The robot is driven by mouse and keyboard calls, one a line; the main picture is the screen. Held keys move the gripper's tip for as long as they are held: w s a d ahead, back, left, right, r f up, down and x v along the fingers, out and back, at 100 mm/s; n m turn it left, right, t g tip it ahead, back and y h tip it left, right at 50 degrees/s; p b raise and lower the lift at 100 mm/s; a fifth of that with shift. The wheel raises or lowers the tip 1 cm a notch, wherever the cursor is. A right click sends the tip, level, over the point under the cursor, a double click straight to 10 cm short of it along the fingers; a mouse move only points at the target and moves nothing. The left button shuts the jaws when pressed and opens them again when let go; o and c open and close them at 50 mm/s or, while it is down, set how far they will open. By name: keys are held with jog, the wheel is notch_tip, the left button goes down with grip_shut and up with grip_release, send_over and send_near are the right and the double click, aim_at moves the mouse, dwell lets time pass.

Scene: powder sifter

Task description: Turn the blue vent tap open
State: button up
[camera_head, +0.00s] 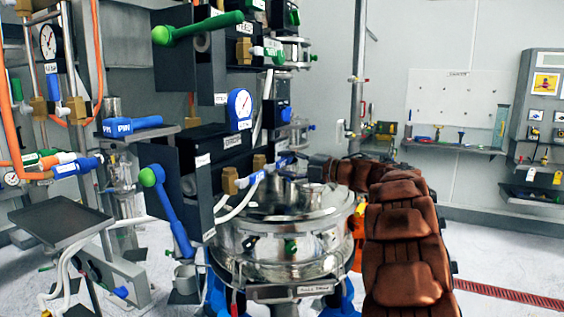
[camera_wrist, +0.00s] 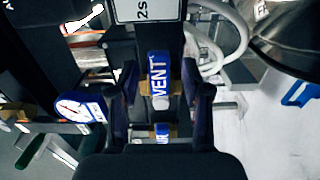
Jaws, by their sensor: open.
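The blue vent tap (camera_wrist: 157,75) is in the middle of the wrist view, with white VENT lettering on its handle and a brass body behind. My gripper (camera_wrist: 160,84) is open, with one dark finger on each side of the tap. A narrow gap seems to show on each side; I cannot tell whether either finger touches. In the head view my brown-covered arm reaches in from the right, its end beside the valves above the steel vessel. A small blue handle (camera_head: 283,161) shows there, but its lettering is unreadable. A second blue lettered handle (camera_wrist: 162,133) sits below the vent tap.
A blue-rimmed gauge (camera_head: 240,103) stands above the valves; it also shows in the wrist view (camera_wrist: 80,107). White hoses (camera_wrist: 232,40) curve close to the tap's right. The steel vessel (camera_head: 325,237) is below. A blue lever (camera_head: 172,215) hangs at left.

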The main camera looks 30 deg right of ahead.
jog(key=shift+x, duration=0.9)
grip_shut()
